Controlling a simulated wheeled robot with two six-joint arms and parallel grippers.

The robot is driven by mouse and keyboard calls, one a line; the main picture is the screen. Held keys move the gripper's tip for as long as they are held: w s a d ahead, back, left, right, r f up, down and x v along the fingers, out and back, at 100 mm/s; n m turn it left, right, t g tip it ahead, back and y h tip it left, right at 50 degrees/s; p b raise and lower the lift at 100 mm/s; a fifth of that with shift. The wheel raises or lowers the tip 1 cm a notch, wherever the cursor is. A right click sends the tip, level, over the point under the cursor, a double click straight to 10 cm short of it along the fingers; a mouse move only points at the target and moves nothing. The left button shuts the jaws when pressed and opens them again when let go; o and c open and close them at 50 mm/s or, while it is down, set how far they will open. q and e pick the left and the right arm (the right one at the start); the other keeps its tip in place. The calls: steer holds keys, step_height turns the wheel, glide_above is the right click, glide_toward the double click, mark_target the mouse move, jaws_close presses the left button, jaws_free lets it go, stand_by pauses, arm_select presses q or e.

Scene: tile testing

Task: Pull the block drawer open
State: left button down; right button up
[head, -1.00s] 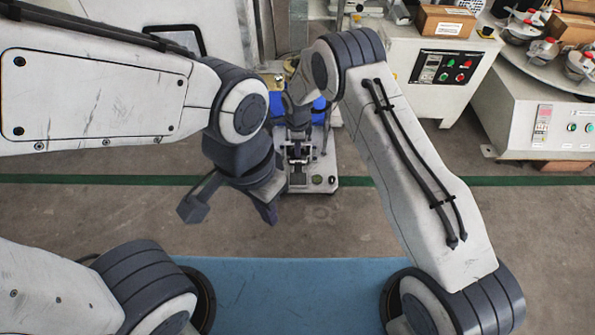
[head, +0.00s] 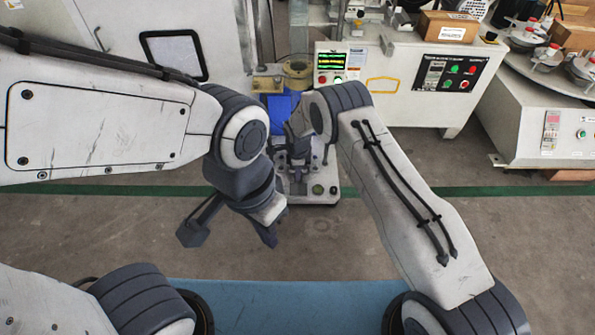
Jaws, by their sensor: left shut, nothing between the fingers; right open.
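I cannot pick out the block drawer for certain in the head view. My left gripper (head: 268,238) hangs low in front of the floor, left of the middle, shut with nothing held. A dark bracket sticks out to its left. My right gripper (head: 299,158) is higher, near the middle, in front of a small pale machine (head: 323,201) on the floor. It is open, its fingers partly lost against the machine's dark parts. I cannot tell whether it touches anything.
A white bench with a control panel (head: 447,74) stands behind on the right, with a cardboard box (head: 447,26) on top. A blue bin (head: 283,107) sits behind my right gripper. A round table (head: 540,70) is at far right. The floor (head: 520,225) at right is clear.

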jaws_close()
stand_by(1.4)
